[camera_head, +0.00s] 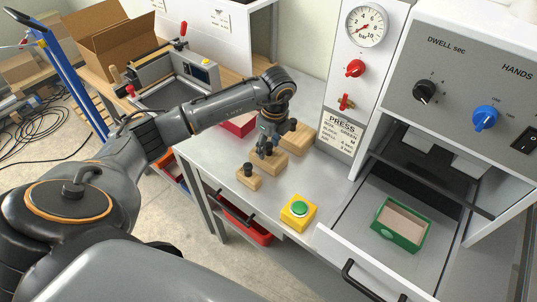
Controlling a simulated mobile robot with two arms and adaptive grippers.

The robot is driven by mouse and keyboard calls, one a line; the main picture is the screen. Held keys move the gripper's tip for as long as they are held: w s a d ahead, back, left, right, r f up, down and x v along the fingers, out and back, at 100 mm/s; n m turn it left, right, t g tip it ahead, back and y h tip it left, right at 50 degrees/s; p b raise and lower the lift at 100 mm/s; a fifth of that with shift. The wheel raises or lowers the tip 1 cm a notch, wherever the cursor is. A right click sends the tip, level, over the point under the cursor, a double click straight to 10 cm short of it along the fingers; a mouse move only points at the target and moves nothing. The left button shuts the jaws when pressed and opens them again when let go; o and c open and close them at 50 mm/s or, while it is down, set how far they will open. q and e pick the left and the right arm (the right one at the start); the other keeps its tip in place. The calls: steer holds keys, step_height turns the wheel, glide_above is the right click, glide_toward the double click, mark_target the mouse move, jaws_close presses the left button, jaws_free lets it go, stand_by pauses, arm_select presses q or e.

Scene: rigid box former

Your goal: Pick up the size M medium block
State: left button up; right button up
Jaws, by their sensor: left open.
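Three wooden blocks with dark knobs stand in a row on the grey bench. The medium block (278,165) is in the middle, with the small block (248,181) in front and the large block (303,142) behind. My left gripper (265,149) is open and points down at the medium block's knob. Its fingers are at or just above the knob; I cannot tell whether they touch it. The gripper hides part of the knob and the block's back. My right gripper is not in view.
A yellow box with a green button (298,211) stands at the bench's front edge. The press panel with gauge (366,26) rises behind the blocks. A red box (238,126) lies behind my arm.

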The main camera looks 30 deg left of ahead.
arm_select(q)
jaws_close()
steer(key=shift+r, duration=0.15)
stand_by(0.4)
